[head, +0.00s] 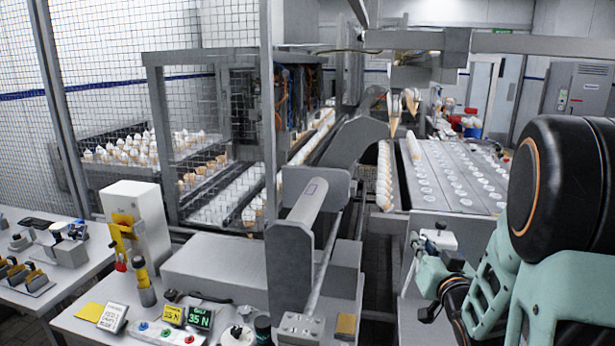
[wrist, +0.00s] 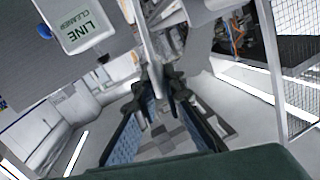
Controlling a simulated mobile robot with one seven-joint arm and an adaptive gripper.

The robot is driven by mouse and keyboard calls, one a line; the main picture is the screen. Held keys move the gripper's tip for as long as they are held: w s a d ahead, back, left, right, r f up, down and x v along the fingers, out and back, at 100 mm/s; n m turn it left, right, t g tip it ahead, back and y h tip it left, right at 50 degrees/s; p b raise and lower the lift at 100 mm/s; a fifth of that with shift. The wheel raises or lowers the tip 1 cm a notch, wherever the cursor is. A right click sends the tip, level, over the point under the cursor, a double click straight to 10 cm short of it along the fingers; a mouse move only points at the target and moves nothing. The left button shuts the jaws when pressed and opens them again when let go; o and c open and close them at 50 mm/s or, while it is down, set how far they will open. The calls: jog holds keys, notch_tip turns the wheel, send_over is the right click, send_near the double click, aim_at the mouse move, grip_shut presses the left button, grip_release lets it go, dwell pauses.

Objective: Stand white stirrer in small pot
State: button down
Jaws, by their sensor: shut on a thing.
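My gripper (wrist: 162,78) shows in the wrist view, its two dark fingers close together at the tips. A thin pale piece (wrist: 147,45) runs up from between the fingertips and looks like the white stirrer. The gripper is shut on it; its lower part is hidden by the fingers. In the head view my arm is at the right, and the gripper end is too cluttered to read there. A small white pot-like thing (head: 237,335) stands at the front edge of the near bench, apart from my arm. I cannot tell if it is the small pot.
A guarded conveyor with cones stands behind. A slatted cone table (head: 455,180) is beyond my arm.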

jog(key=a+p, duration=0.3)
jog(key=a, duration=1)
jog(key=shift+w, duration=0.35)
jog(key=shift+f, duration=0.1)
